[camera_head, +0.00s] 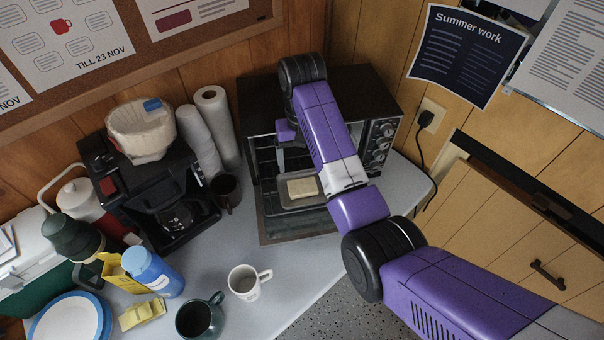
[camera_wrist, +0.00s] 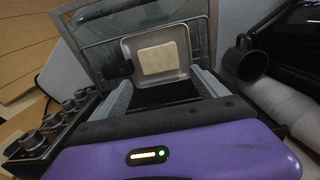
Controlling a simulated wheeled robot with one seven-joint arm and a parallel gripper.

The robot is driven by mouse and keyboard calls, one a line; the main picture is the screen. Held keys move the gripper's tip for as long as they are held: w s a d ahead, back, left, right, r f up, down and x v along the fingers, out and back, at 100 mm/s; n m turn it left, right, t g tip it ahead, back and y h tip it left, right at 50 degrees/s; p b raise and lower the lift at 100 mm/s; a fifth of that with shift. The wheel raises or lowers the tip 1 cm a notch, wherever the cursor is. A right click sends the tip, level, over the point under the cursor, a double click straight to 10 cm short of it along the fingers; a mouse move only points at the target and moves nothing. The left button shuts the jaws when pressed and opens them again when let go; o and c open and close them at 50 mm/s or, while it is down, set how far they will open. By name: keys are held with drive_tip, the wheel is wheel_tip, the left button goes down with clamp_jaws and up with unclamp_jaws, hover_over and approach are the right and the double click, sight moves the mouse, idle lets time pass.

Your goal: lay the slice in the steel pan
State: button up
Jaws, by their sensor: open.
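The slice (camera_head: 302,187), pale and square, lies flat in the steel pan (camera_head: 286,203), a shallow grey tray at the front of the open toaster oven (camera_head: 262,115). The wrist view also shows the slice (camera_wrist: 158,58) inside the pan (camera_wrist: 181,82), with pan rim all around it. My gripper (camera_wrist: 166,88) is open and empty, its two grey fingers apart, pointing toward the pan. I see no contact between the fingers and the slice.
The oven's lowered glass door (camera_head: 300,226) lies under the pan. A dark mug (camera_head: 226,190) stands close to the oven's left, beside paper rolls (camera_head: 218,125) and a coffee maker (camera_head: 150,190). A white mug (camera_head: 247,283) and a dark green mug (camera_head: 200,316) stand in front. Counter between door and white mug is clear.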

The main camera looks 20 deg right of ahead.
drive_tip(key=shift+r+p, duration=1.15)
drive_tip(key=shift+r, duration=0.65)
